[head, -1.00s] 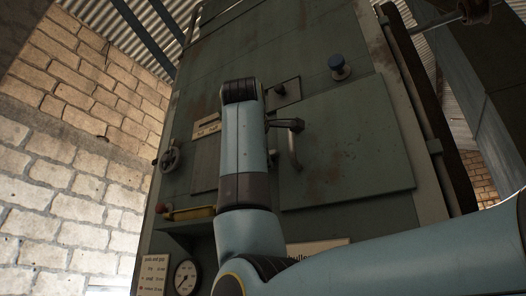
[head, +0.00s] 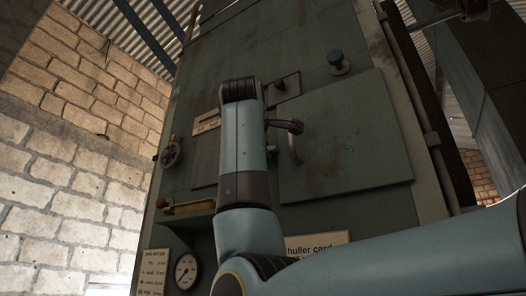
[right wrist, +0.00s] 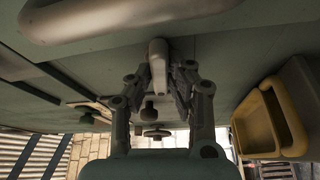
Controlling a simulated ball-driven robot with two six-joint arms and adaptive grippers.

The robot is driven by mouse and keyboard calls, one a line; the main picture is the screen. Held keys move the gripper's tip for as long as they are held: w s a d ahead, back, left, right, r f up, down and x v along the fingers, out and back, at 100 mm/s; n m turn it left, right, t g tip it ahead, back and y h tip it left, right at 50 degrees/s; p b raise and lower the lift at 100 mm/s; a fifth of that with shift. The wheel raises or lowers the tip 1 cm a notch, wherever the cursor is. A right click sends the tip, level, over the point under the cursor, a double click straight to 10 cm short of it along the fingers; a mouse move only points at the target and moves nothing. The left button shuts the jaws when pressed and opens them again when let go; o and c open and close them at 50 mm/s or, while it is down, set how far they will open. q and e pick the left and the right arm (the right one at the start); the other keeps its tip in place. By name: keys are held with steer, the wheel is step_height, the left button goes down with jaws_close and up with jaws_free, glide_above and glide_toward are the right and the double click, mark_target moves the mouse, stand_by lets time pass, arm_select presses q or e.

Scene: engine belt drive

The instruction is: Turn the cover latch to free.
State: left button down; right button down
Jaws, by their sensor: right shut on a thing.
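The cover latch (right wrist: 157,50) shows in the right wrist view as a pale, rounded lever standing out from the green panel. My right gripper (right wrist: 162,82) is shut on it, one finger on each side. In the head view my right arm covers the latch and most of the gripper. A dark piece sticks out right of the arm there; I cannot tell whether it is gripper or latch. My left gripper is not in view.
A handwheel (head: 171,153), a yellow-edged tray (head: 190,208) and a gauge (head: 186,271) are at the left.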

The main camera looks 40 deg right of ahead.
steer(key=shift+w+a+f+m+g+h+b, duration=0.15)
steer(key=shift+m+g+h+b, duration=0.9)
steer(key=shift+m, duration=2.4)
steer(key=shift+w+d+f+m+g+h+b, duration=0.15)
steer(key=shift+m+g+h+b, duration=0.3)
steer(key=shift+m+h, duration=2)
steer(key=shift+w+a+f+m+g+h+b, duration=0.15)
steer(key=shift+m+g+b, duration=0.65)
steer(key=shift+m, duration=3.7)
steer(key=c, duration=1.3)
jaws_free()
steer(key=shift+s, duration=0.1)
steer(key=shift+o, duration=0.2)
steer(key=shift+a, duration=0.1)
steer(key=v, duration=0.7)
